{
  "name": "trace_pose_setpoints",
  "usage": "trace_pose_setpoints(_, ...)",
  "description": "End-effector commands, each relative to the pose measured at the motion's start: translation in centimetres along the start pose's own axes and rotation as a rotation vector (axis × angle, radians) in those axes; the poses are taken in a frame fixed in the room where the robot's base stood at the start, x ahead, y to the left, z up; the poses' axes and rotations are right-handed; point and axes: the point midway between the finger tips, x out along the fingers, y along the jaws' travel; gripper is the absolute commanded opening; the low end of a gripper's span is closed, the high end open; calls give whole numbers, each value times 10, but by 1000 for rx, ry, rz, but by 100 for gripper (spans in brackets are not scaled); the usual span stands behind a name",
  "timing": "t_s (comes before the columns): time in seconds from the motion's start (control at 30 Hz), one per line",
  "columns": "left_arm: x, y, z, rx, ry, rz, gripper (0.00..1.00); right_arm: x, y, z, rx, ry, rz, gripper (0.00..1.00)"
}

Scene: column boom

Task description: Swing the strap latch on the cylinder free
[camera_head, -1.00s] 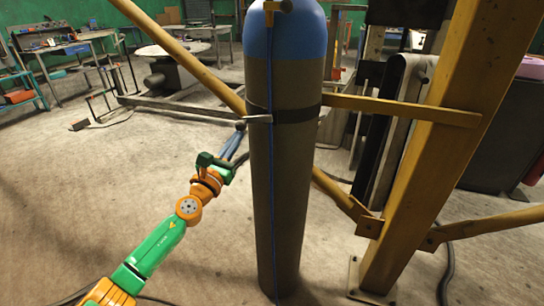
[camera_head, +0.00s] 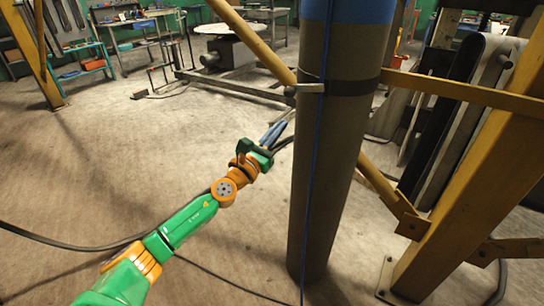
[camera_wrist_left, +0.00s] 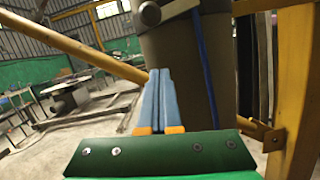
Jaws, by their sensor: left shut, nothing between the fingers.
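A tall grey gas cylinder (camera_head: 335,185) with a blue top stands upright against a yellow frame. A dark strap (camera_head: 352,82) runs around it. The pale metal strap latch (camera_head: 308,88) lies across the cylinder's front and ends at a dark knob (camera_head: 290,91) on the left. In the left wrist view the latch (camera_wrist_left: 178,9) and its round knob (camera_wrist_left: 148,14) are at the top. My left gripper (camera_head: 281,127) is below and left of the knob, apart from it. Its blue fingers (camera_wrist_left: 160,73) are shut and empty. My right gripper is out of view.
A yellow post (camera_head: 480,190) and a horizontal yellow bar (camera_head: 460,90) stand right of the cylinder. A diagonal yellow brace (camera_head: 252,40) passes behind it. A dark cable (camera_head: 60,243) lies on the floor. The floor at left is open.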

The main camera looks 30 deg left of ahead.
Motion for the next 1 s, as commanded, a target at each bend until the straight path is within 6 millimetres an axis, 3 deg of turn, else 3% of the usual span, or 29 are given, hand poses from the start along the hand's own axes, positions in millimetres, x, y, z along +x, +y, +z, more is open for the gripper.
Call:
trace_pose_setpoints(0.2, -50, -2, 1, 2, 4, -4, 0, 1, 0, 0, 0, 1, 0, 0)
trace_pose_setpoints(0.33, -67, -1, 1, 1, 3, -1, 0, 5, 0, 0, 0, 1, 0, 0)
trace_pose_setpoints(0.9, -75, -1, 4, -1, 1, 1, 0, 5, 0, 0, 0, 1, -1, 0)
trace_pose_setpoints(0.97, -75, 2, -3, -36, 22, 14, 0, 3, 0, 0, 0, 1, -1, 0)
trace_pose_setpoints(1.0, -77, 8, -16, -99, 60, 39, 0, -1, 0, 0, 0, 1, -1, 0)
